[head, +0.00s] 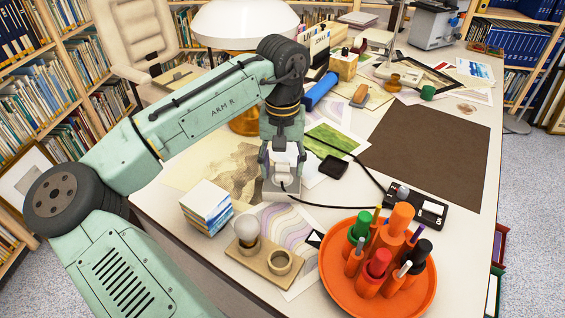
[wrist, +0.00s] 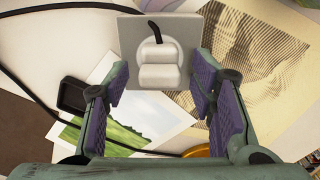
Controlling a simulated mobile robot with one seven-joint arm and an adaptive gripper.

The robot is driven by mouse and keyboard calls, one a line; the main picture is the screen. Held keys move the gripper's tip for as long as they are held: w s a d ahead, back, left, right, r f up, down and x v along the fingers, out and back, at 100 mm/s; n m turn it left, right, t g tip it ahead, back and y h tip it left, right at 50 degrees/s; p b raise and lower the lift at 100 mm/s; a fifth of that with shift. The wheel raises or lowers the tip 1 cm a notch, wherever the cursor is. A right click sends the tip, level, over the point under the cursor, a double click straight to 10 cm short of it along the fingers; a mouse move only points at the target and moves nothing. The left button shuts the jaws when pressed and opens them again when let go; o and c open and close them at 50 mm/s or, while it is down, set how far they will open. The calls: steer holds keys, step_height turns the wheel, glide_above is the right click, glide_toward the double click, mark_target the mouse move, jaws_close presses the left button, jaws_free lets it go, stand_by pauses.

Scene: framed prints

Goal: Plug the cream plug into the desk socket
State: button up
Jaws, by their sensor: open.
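The cream plug (wrist: 158,68) sits against the face of the grey square desk socket (wrist: 128,38) in the wrist view, with its black cord curving off the top. How deep it is seated cannot be told. My gripper (wrist: 160,82) is open, one purple-padded finger on each side of the plug with gaps between. In the head view, my gripper (head: 283,165) points down over the desk socket (head: 281,190); the plug is partly hidden between the fingers there.
A brown mat (head: 425,150) is clear.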

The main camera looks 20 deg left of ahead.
step_height(320, 180, up, 12)
stand_by(0.6)
steer(key=shift+s+f, duration=0.1)
stand_by(0.4)
